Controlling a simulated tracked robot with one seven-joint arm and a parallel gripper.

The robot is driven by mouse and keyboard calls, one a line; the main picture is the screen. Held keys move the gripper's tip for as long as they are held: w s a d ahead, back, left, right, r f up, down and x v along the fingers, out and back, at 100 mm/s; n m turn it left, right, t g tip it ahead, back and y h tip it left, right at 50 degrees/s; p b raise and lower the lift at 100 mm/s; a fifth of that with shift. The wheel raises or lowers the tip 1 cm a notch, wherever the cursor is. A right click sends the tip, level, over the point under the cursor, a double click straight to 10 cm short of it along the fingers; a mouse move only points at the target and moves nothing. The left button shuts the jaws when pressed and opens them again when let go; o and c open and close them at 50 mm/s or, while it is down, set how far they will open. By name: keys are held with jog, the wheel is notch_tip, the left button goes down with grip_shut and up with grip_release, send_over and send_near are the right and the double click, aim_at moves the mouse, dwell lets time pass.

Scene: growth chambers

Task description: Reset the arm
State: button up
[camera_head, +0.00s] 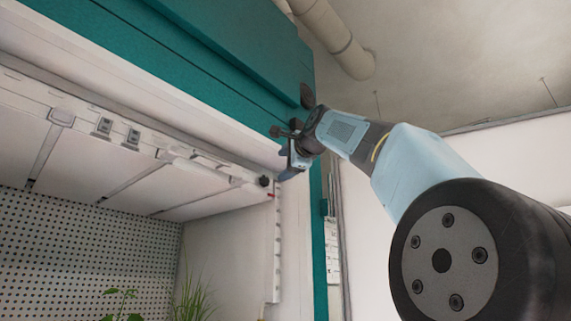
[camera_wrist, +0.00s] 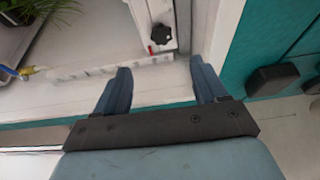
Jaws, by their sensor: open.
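My arm reaches up from the lower right in the head view. My gripper (camera_head: 284,160) is at its end, beside the right front edge of the growth chamber (camera_head: 230,60), near a black knob (camera_head: 264,181). In the wrist view my gripper (camera_wrist: 162,80) shows two blue fingers spread apart with nothing between them. The black knob (camera_wrist: 161,33) and a white frame post of the chamber lie beyond the fingertips. Whether the gripper touches the chamber cannot be told.
Green plants (camera_head: 190,298) stand inside the chamber, before a perforated wall (camera_head: 80,245). A pot of plants (camera_wrist: 22,30) shows at the upper left of the wrist view. A dark block (camera_wrist: 272,79) sits on the teal panel. A pipe (camera_head: 330,35) runs overhead. Open room lies right of the chamber.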

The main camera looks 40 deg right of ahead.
dwell(0.4)
jog(key=w+a+f+n+g+y, duration=0.1)
jog(key=a+f+n+g+y, duration=0.15)
jog(key=a+f+n, duration=0.9)
jog(key=w+a+f+g+y, duration=0.1)
jog(key=a+f+g+y, duration=0.2)
jog(key=f, duration=1.7)
jog(key=s+a+f+n+g, duration=0.2)
jog(key=s+a+f+n, duration=0.1)
jog(key=f, duration=0.7)
jog(key=s+a+f+n+g, duration=0.2)
jog(key=s+a+f+n, duration=0.1)
jog(key=f, duration=0.7)
jog(key=s+a+f+n+g, duration=0.2)
jog(key=s+a+f, duration=0.3)
jog(key=f, duration=0.5)
jog(key=shift+s+a+f+n+h, duration=0.25)
jog(key=shift+s+n+h, duration=0.2)
jog(key=shift+s+n, duration=0.35)
jog(key=shift+c, duration=0.4)
